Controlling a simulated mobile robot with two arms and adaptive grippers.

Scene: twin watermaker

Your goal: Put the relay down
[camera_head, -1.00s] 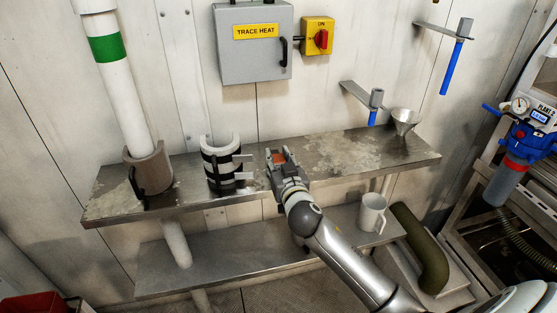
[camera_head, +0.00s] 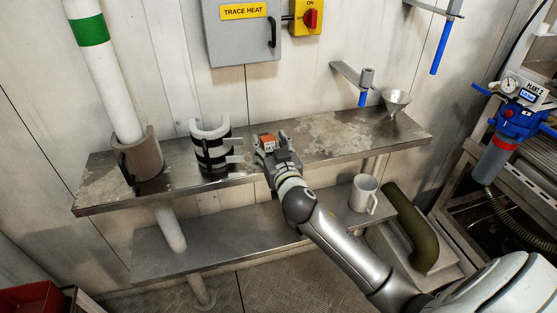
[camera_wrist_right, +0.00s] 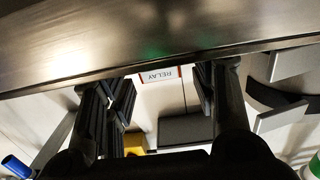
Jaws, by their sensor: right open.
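The relay (camera_head: 268,141) is a small orange block with a pale label, near the middle of the steel upper shelf (camera_head: 325,132). My right gripper (camera_head: 271,142) is open, with a finger on either side of the relay. In the right wrist view, a white plate marked RELAY (camera_wrist_right: 159,76), red at its ends and upside down, shows in the gap between the spread fingers. The gripper hides the relay's lower part, so contact with the shelf cannot be confirmed. My left gripper is not in view.
A black-banded half sleeve (camera_head: 212,150) stands just left of the relay, and a brown collar (camera_head: 141,160) surrounds the white pipe further left. A funnel (camera_head: 395,99) is at the shelf's right. A mug (camera_head: 364,192) stands on the lower shelf. The shelf between gripper and funnel is clear.

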